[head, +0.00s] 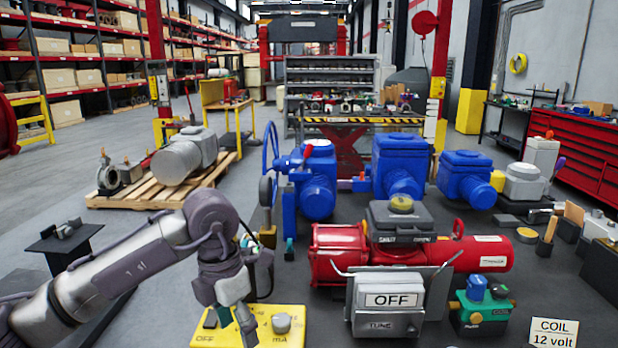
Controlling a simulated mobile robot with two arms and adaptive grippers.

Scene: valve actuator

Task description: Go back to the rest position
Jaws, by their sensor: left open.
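My left arm comes in from the lower left, and my left gripper (238,312) points down over the yellow panel (292,335). The gripper is open with nothing seen between its fingers, and it hides part of the panel. I cannot tell whether a fingertip touches the panel. The panel carries a grey knob (281,323) and an "OFF" marking. A red valve actuator (335,255) lies to the right of the gripper. A grey box with an "OFF" display (390,299) stands in front of it. My right gripper is not in view.
Blue actuators (400,165) stand behind the red one. A green and blue device (482,308) and a "COIL 12 volt" sign (553,333) are at the lower right. A wooden pallet (150,197) with a grey motor (183,157) is at the back left. Open floor lies at the left.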

